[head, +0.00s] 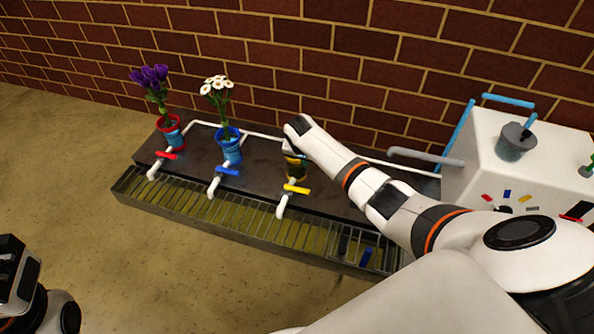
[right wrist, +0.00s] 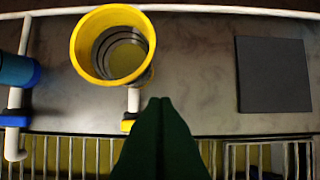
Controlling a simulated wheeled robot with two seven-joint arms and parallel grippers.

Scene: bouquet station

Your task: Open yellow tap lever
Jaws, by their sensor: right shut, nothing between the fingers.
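The yellow tap lever (head: 296,189) lies crosswise on the white spout at the front of the dark bench, below the yellow pot (head: 296,172). In the right wrist view, part of the lever (right wrist: 127,125) shows left of the fingertips; the rest is hidden behind them. The yellow pot (right wrist: 112,42) looks empty there. My right gripper (right wrist: 160,102) is shut with nothing between its fingers, close beside the lever; contact cannot be told. In the head view my right arm partly covers the pot. My left gripper (head: 14,262) is at the lower left, far from the taps.
The red lever (head: 166,156) and blue lever (head: 227,171) sit on spouts to the left, by pots with purple and white flowers. A drain grate (head: 240,218) runs along the front. A white box (head: 478,165) stands at right. A brick wall is behind.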

